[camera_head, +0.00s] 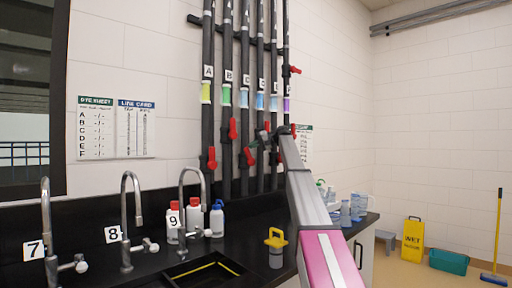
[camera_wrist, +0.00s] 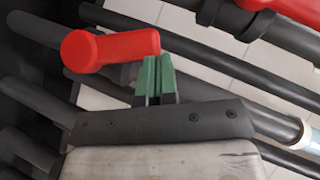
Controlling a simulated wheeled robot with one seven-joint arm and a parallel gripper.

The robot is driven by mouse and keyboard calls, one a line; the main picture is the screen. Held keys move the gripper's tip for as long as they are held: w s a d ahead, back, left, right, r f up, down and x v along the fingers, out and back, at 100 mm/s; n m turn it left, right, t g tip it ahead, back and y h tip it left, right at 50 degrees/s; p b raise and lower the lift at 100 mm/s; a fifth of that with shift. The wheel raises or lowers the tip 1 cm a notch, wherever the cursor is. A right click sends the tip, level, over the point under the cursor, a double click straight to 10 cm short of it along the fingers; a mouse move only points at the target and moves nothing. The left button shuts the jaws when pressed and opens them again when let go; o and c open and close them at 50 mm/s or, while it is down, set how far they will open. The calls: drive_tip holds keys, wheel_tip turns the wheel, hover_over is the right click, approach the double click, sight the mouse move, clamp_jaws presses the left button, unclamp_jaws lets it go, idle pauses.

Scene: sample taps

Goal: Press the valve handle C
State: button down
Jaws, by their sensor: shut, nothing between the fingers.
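Valve handle C is the red lever (camera_head: 250,157) on the third pipe from the left, under the label C (camera_head: 245,79). In the wrist view a red lever (camera_wrist: 105,48), which appears to be the same one, lies just beyond the fingertips. My gripper (camera_head: 260,140) is beside this lever in the head view and partly covers the pipes behind. Its green fingers (camera_wrist: 158,68) are together with nothing between them. Their tips overlap the lever's right end in the wrist view; I cannot tell whether they touch it.
Other red levers are close by: on pipe A (camera_head: 212,158), on pipe B (camera_head: 233,128), and one at upper right (camera_head: 295,70). Below are a black counter (camera_head: 235,222) with several taps, bottles (camera_head: 217,219) and a yellow-topped container (camera_head: 276,247).

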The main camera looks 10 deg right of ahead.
drive_tip(key=s+a+f+n+t+h, duration=0.3)
drive_tip(key=s+a+f+n+h, duration=0.1)
drive_tip(key=a+f+n+h, duration=0.1)
drive_tip(key=shift+s+a+f+t+h, duration=0.35)
drive_tip(key=shift+a+h, duration=0.45)
drive_tip(key=shift+h, duration=0.5)
drive_tip(key=shift+s, duration=0.1)
drive_tip(key=w+a+r+v, duration=0.1)
drive_tip(key=a+r+v, duration=0.1)
drive_tip(key=v, duration=1)
drive_tip(key=shift+d+r, duration=0.25)
drive_tip(key=shift+r, duration=0.05)
drive_tip(key=shift+s, duration=0.1)
